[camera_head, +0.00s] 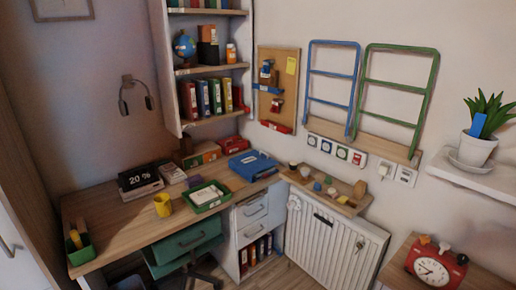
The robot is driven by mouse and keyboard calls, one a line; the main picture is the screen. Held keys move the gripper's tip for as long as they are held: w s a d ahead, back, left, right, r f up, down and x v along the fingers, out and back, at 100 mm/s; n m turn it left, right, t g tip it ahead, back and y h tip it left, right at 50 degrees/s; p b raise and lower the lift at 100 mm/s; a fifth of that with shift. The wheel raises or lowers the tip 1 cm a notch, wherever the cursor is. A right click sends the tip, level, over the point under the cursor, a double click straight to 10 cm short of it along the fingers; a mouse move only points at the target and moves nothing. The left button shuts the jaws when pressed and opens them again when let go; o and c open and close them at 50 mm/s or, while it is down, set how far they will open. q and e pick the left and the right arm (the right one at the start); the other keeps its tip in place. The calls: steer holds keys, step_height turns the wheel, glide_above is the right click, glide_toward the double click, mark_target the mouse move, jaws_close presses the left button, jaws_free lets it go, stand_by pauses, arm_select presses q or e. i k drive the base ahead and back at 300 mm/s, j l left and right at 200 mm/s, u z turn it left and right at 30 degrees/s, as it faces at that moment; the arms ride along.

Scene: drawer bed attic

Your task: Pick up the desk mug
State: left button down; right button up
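A small yellow mug (163,204) stands upright on the wooden desk (128,232), near the middle of its top. It sits just left of a green tray (208,196) with white paper in it. Neither of my grippers shows in the head view, so I cannot see their state.
A green box (80,252) with items stands at the desk's left end. A black "20 %" sign (139,178) and a blue case (252,165) are on the desk. A green chair (186,246) is tucked against its front. A radiator (330,247) stands to the right.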

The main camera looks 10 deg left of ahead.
mark_target(165, 207)
steer(key=i+u, duration=0.15)
steer(key=u, duration=0.3)
steer(key=i+u, duration=0.2)
steer(key=u, duration=0.3)
steer(key=i+u, duration=0.15)
steer(key=u, duration=0.3)
